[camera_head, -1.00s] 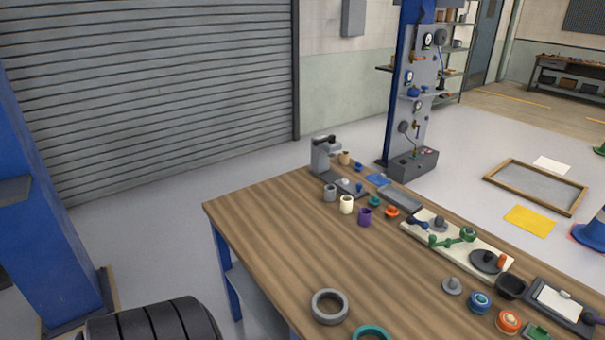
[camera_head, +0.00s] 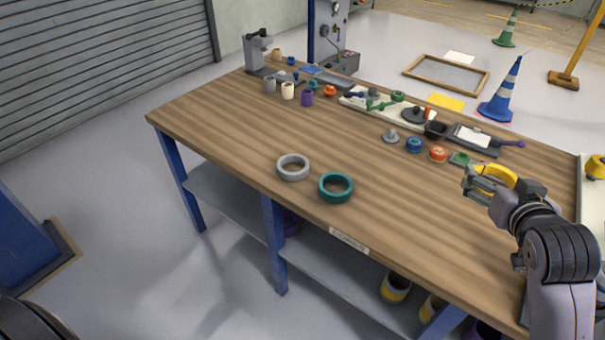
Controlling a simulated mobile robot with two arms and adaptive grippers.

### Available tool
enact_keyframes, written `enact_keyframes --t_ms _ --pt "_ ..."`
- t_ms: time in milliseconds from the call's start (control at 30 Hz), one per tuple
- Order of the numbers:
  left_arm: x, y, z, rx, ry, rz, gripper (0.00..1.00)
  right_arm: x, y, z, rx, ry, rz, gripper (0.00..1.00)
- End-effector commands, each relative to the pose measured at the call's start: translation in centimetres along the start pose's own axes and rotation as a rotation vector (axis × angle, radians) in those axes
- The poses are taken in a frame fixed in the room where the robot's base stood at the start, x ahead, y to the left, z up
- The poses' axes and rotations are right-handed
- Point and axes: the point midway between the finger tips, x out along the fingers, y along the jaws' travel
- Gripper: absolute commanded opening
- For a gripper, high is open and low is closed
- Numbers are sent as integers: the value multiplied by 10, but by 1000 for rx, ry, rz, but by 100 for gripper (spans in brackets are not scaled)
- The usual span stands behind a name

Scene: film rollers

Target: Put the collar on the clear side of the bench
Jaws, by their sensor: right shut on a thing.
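My right gripper (camera_head: 482,184) is shut on a yellow ring-shaped collar (camera_head: 503,174) over the right part of the wooden bench (camera_head: 230,140). The fingers hide part of the collar, and I cannot tell whether it touches the bench top. A grey ring (camera_head: 281,173) and a teal ring (camera_head: 326,193) lie flat near the bench's front edge, left of the gripper. The left and front-middle stretches of the bench top are bare. My left gripper is not in view.
Small cups, including a purple cup (camera_head: 307,97), stand along the back edge. A pale board (camera_head: 356,103) with parts, a blue puck (camera_head: 414,145), an orange puck (camera_head: 438,153) and a clipboard (camera_head: 473,138) lie farther right. A blue cone (camera_head: 503,95) stands on the floor behind.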

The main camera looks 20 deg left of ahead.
Motion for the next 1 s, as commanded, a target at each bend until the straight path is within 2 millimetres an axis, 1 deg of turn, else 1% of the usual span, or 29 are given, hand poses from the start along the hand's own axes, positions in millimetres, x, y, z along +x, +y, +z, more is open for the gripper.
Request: enact_keyframes --t_ms 33,67,133,200,233,333,400,467,533,633,767,800,900,1000 --pt "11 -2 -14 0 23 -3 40 11 2 14 -1 -1 -5 50" --pt "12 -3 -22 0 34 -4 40 14 2 17 0 -2 -8 50" --pt "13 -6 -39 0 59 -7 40 19 2 20 1 -1 -13 50" --pt "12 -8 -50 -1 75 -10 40 20 2 20 2 0 -15 50" --pt "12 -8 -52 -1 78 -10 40 20 2 19 3 0 -16 50" --pt "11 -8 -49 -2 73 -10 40 20 2 20 3 -1 -16 50" --pt "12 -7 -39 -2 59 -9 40 23 2 27 3 -4 -16 50" --pt "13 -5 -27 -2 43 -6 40 27 2 38 4 -7 -16 50" --pt "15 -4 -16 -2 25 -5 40 32 2 54 3 -10 -16 50" --pt "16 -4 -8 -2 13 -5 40 43 1 80 3 -10 -16 50" --pt "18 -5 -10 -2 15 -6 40 56 1 112 3 -9 -15 50" --pt "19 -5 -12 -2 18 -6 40 60 1 121 4 -8 -15 50" --pt "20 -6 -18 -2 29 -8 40 69 1 142 3 -7 -15 50" --pt "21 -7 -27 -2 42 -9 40 75 0 156 2 -4 -16 50"
